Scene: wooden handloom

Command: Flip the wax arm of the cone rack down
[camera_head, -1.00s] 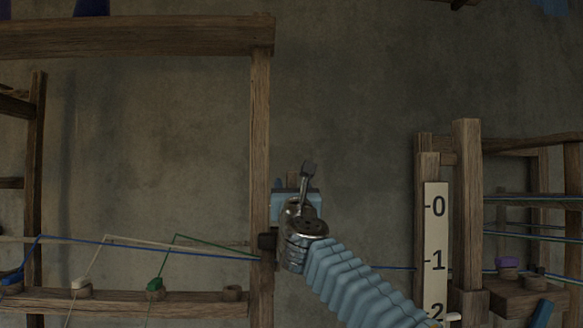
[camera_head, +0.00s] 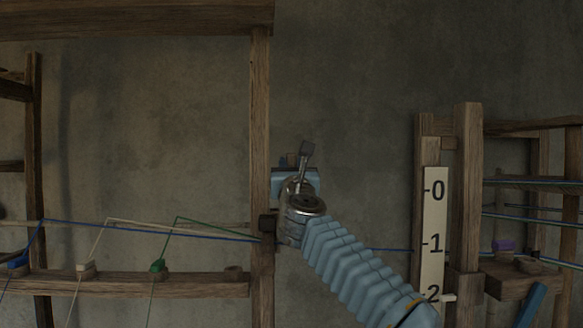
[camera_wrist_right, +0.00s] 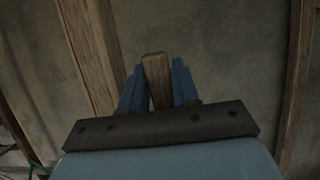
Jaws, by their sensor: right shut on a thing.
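A small dark block (camera_head: 267,225) sits on this post. My right gripper (camera_head: 291,160) is beside the post, above that block. In the right wrist view its blue fingers are shut on a short wooden piece (camera_wrist_right: 157,80), which appears to be the wax arm. The rest of that piece is hidden behind my gripper. My left gripper is not in view.
A white scale board (camera_head: 435,240) with numbers stands on a wooden frame at right. Bare wall (camera_head: 360,110) shows between the two frames.

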